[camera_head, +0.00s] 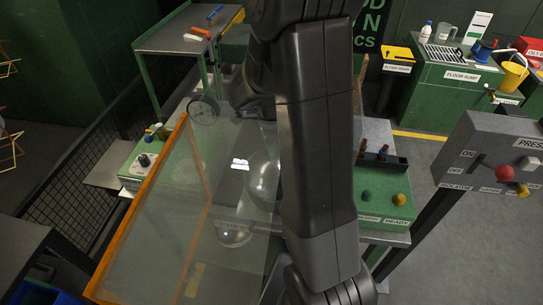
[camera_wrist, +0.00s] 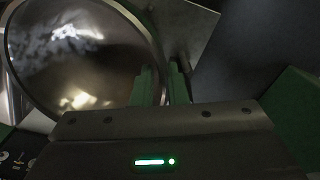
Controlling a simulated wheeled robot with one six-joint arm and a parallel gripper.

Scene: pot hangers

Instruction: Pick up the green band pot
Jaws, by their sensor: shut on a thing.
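A round, shiny metal pot (camera_wrist: 70,60) fills the left of the wrist view, its open mouth and bright rim facing the camera. My gripper (camera_wrist: 162,75) is at the right side of its rim, with one narrow finger on each side of the wall, shut on it. I cannot make out a green band on the pot; the fingers look greenish too. In the head view, my arm hides the gripper. A shiny rounded vessel (camera_head: 263,180) shows faintly behind a clear panel there; I cannot tell whether it is the same pot.
A clear panel with an orange edge (camera_head: 137,208) stands in front of the work table. A green control box (camera_head: 385,195) is at right, and a grey switch panel (camera_head: 500,165) stands farther right. A green cabinet (camera_head: 455,92) stands behind.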

